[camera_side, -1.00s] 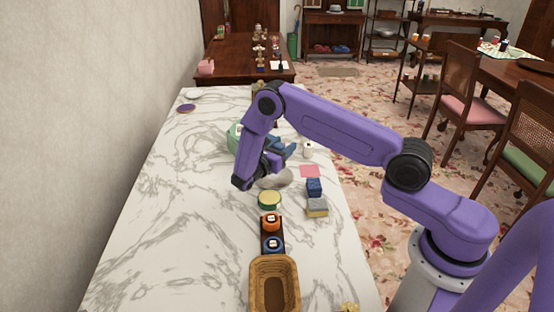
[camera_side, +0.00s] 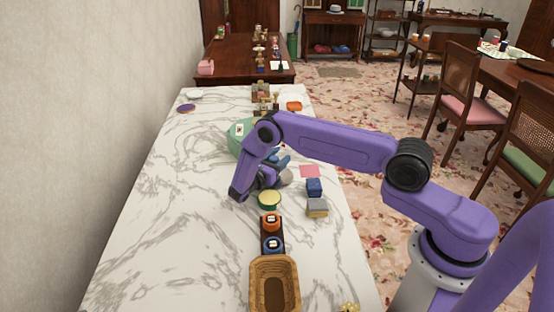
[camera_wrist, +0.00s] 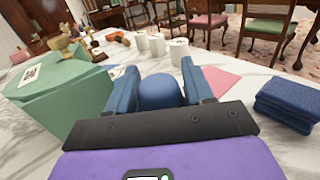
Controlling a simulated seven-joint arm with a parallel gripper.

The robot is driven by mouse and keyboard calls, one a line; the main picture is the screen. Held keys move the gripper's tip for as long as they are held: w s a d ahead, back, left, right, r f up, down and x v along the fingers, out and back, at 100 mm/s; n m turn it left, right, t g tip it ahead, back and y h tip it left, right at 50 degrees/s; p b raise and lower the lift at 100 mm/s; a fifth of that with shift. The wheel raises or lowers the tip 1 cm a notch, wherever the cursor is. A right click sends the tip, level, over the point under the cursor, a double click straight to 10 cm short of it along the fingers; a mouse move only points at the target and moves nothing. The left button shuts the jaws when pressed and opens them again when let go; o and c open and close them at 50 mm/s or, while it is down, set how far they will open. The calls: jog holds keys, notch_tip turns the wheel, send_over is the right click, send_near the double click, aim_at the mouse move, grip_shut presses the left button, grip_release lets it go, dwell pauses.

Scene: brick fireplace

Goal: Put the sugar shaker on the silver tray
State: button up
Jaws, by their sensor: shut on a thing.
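My gripper (camera_side: 279,162) is low over the marble counter, its blue fingers pointing toward the far end. In the wrist view my gripper (camera_wrist: 160,82) is shut on a rounded blue thing, apparently the sugar shaker (camera_wrist: 160,94). Only its domed part shows between the fingers; its lower part is hidden. In the side view it cannot be told apart from the fingers. A pale grey rounded thing, possibly the silver tray (camera_side: 287,176), lies beside the gripper, partly hidden by it. Whether the held thing touches it cannot be told.
A green box (camera_wrist: 55,92) stands close on the left. A pink square (camera_side: 310,171) and blue stack (camera_side: 314,187) lie right. White canisters (camera_wrist: 179,50) stand beyond.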

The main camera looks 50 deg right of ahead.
jog(key=shift+f, duration=0.1)
jog(key=o, duration=1.1)
